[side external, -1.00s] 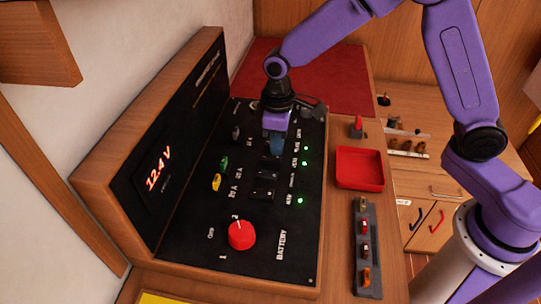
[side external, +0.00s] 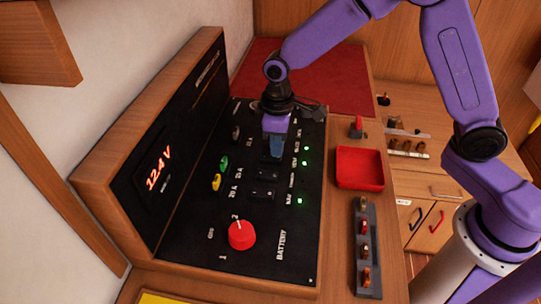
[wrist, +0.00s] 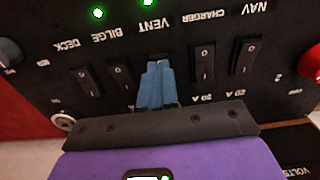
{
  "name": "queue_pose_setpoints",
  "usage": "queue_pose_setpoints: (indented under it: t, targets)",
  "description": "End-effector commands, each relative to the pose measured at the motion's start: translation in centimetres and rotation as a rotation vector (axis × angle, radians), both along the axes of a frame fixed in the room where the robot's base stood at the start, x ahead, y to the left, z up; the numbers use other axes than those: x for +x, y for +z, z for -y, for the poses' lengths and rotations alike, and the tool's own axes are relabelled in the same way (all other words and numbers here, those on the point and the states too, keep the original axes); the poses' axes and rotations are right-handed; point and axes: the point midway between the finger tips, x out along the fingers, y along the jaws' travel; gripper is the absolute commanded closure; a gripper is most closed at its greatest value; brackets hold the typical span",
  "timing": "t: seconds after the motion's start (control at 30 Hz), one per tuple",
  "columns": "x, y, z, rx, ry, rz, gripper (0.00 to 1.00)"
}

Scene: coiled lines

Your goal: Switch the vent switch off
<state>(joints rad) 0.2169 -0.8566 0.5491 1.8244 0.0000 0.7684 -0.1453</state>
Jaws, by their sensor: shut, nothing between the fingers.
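The black switch panel (side external: 190,235) has a row of black rocker switches. In the wrist view the labels appear upside down, and the VENT label (wrist: 152,27) stands just beyond my fingers. My gripper (wrist: 157,85) is shut, its blue fingertips together over the vent switch place. The fingers hide the vent switch, so I cannot see its position or whether they touch it. In the side view my gripper (side external: 276,153) points down onto the row. The green light beside the vent row (side external: 305,163) is lit.
The bilge switch (wrist: 122,79) and charger switch (wrist: 202,62) sit close on either side of my fingers. Bilge (side external: 306,149) and nav (side external: 299,201) lights are green. A red battery knob (side external: 241,235), a red tray (side external: 359,168) and a fuse strip (side external: 365,245) lie nearby.

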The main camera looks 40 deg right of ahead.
Motion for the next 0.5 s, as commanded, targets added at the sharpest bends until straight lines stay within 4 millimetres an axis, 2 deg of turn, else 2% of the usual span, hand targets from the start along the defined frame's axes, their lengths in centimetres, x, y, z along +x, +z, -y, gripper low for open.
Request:
queue_pose_setpoints:
  t: [0.5]
  targets:
    - [0.00,-0.70,0.00,0.000,0.000,0.000,1.00]
